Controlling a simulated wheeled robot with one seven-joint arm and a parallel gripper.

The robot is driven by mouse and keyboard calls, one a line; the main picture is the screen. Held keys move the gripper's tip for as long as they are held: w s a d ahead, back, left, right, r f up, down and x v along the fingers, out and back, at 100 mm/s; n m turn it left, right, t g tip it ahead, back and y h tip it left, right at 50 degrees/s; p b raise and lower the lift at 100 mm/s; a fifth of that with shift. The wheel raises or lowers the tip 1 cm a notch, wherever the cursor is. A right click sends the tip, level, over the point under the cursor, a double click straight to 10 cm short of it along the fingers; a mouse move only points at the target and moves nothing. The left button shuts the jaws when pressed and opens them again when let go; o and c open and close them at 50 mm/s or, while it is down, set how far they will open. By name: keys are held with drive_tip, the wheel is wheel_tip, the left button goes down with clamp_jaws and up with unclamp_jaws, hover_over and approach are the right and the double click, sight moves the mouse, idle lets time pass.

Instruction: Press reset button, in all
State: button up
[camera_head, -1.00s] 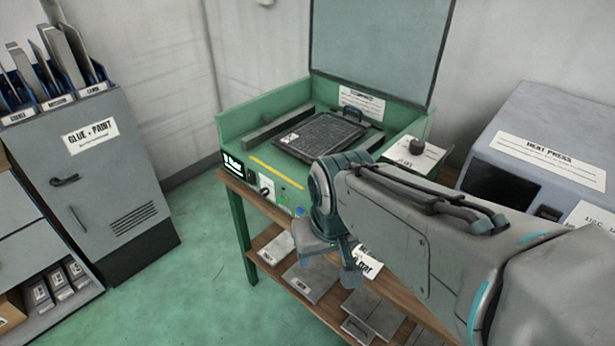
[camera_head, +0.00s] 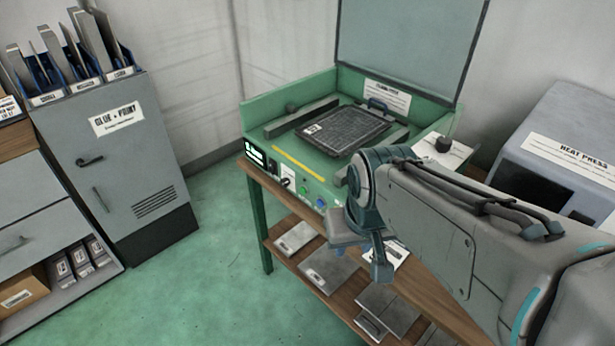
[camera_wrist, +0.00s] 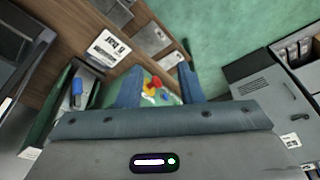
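The green machine (camera_head: 330,165) stands on the wooden bench with its lid raised. Its front panel carries a lit display (camera_head: 254,154), a switch (camera_head: 287,184), a green button (camera_head: 304,188) and a blue button (camera_head: 321,203). I cannot read which one is reset. My gripper (camera_head: 362,250) is just right of and in front of this panel, apart from the buttons seen. In the wrist view its fingers (camera_wrist: 159,72) are spread, with small red and yellow parts (camera_wrist: 154,86) visible between them. A blue part (camera_wrist: 77,87) shows left of the fingers. My arm hides the panel's right end.
The bench's lower shelf (camera_head: 290,262) holds several flat grey plates. A heat press (camera_head: 560,125) stands at right. A grey cabinet (camera_head: 110,160) with panels on top is at left. Green floor (camera_head: 210,270) between cabinet and bench is clear.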

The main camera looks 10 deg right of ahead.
clamp_jaws()
idle(1.4)
